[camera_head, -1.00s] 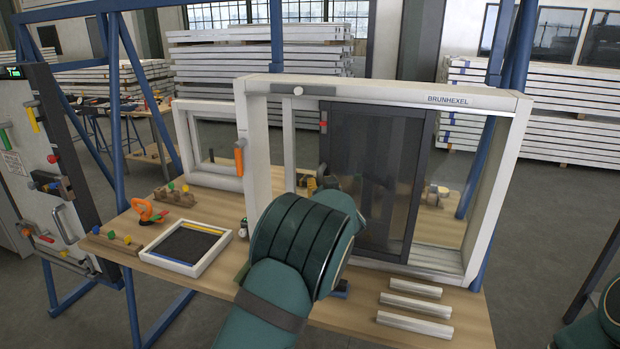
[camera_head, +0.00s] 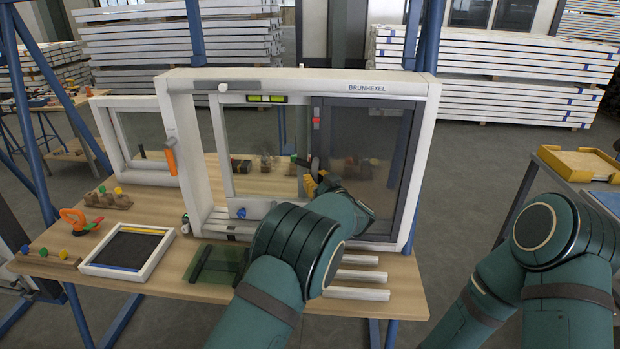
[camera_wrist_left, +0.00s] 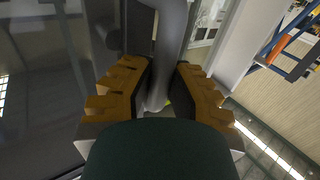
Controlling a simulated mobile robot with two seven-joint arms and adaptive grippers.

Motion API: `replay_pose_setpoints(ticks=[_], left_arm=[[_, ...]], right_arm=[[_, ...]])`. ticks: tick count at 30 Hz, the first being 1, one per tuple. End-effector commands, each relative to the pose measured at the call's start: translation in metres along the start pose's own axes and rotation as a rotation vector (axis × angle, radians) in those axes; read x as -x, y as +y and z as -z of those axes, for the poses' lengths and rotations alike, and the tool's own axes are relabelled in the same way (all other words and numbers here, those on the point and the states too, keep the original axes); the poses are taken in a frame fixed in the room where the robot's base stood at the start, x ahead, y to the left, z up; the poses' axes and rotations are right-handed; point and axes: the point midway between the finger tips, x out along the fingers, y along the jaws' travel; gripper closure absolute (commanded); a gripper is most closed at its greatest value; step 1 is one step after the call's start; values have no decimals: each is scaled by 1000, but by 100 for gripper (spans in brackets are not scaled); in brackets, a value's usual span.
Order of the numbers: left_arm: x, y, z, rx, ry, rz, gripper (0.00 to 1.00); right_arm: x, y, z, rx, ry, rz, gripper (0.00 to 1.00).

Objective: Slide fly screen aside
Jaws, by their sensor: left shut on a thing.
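The fly screen (camera_head: 360,150) is a dark mesh panel with a dark grey border. It stands upright in the right part of the white BRUNHEXEL frame (camera_head: 425,165), against or near its right post. A red tab (camera_head: 316,123) shows on its left upright. My left gripper (camera_head: 313,184) has yellow-brown fingers and is at the lower left edge of the screen, shut on a grey upright part there. In the left wrist view the gripper (camera_wrist_left: 160,90) has this grey bar between its fingers. My left arm hides part of the screen's bottom. My right gripper is out of view.
A pane with a green level (camera_head: 266,98) fills the frame's left part. A small tray (camera_head: 95,265), a green pad (camera_head: 215,268) and white strips (camera_head: 358,275) lie on the wooden table (camera_head: 150,310). A side table with a yellow tray (camera_head: 575,150) is right.

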Motion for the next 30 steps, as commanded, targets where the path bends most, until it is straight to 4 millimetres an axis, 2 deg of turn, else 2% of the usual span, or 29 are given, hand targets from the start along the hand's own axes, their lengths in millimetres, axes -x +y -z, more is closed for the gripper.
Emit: replay_pose_setpoints(ticks=[5,6,8,9,20,23,30], left_arm=[[2,3,0,1,0,-9,100],[2,4,0,1,0,-9,75],[2,3,0,1,0,-9,54],[2,3,0,1,0,-8,51],[6,2,1,1,0,-5,51],[17,2,1,0,-1,-7,51],[65,3,1,-1,-1,-9,51]], right_arm=[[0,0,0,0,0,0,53],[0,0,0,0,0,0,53],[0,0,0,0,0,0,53],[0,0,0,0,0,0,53],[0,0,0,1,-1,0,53],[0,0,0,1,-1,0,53],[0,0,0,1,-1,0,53]])
